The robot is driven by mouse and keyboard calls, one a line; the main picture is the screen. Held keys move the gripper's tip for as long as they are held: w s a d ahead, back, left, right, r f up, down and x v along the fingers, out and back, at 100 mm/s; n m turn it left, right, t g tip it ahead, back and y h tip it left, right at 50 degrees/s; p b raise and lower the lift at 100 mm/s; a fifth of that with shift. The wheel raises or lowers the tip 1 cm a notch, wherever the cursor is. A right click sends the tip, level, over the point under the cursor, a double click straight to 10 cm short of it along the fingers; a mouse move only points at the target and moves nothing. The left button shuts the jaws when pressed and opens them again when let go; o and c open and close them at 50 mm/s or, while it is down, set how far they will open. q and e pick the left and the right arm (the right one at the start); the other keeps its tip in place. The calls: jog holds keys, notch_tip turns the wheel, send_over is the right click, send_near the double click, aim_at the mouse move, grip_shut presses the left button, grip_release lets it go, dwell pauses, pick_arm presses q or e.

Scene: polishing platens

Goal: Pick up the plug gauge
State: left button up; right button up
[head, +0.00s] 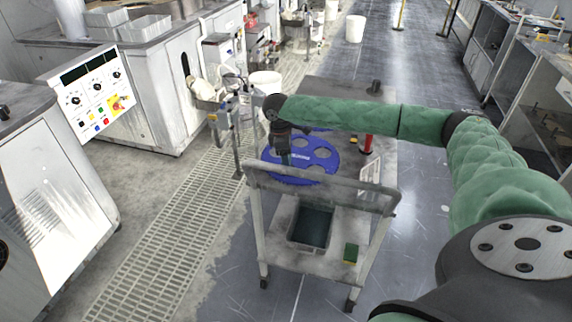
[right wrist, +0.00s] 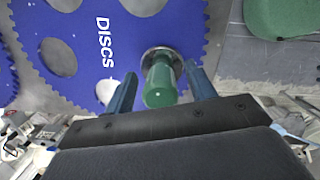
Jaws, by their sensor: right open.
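The plug gauge, a green handle (right wrist: 160,88) with a round metal collar at its far end, shows in the right wrist view beside the edge of a blue toothed disc. My right gripper (right wrist: 160,70) is open, with one finger on either side of the green handle and a visible gap on both sides. In the head view my right gripper (head: 285,157) points down over the blue disc (head: 315,158) on the cart's top, and I cannot make out the gauge there. My left gripper is not in view.
The grey cart (head: 325,187) has a raised front rail. A red cylinder (head: 367,144) stands on its top at the right. The lower shelf holds a dark bin (head: 312,226) and a green and yellow block (head: 351,253). Machines stand on the left; the right aisle floor is clear.

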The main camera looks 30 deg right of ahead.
jog(key=shift+f, duration=0.2)
grip_shut()
jog(key=shift+r, duration=0.1)
